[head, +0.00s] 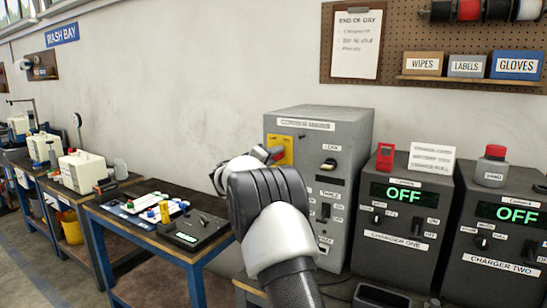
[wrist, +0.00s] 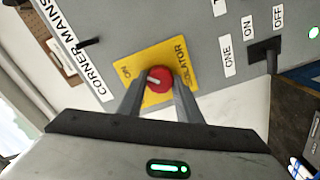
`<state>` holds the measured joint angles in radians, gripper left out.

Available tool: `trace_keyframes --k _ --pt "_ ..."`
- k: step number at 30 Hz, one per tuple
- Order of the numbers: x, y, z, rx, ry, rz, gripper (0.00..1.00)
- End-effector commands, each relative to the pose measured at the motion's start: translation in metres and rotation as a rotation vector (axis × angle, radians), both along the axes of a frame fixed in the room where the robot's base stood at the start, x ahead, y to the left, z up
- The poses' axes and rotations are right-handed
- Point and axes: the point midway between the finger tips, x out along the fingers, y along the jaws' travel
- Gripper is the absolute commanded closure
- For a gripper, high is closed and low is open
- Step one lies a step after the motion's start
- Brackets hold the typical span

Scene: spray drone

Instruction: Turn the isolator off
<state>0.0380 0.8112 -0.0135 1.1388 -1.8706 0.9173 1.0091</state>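The isolator is a round red knob (wrist: 159,79) with a pale mark on its face, set on a yellow plate (wrist: 128,72). The plate reads ON at one edge and ISOLATOR at another. It is fixed to a grey mains cabinet (head: 345,130); the yellow plate also shows in the head view (head: 288,150). My gripper (wrist: 160,86) faces the plate with one finger on each side of the knob. The fingers are apart, and I cannot tell whether they touch the knob. In the head view my arm and gripper hide part of the plate and the cabinet's lower left.
A black switch (wrist: 264,52) with ONE, ON and OFF labels sits on the same cabinet face. Charger one (head: 405,215) and charger two (head: 500,230) stand to the right, both showing OFF. A blue-framed bench (head: 150,240) with small items stands at left.

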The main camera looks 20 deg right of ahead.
Motion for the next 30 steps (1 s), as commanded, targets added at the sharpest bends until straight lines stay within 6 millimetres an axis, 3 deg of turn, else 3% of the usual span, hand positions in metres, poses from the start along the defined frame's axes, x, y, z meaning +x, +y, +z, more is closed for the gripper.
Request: trace_keyframes --k 14,30 --pt "0.0001 0.0015 -0.0011 -0.073 0.092 0.002 0.91" --pt "0.0005 0.0018 -0.0009 -0.371 0.475 0.002 0.91"
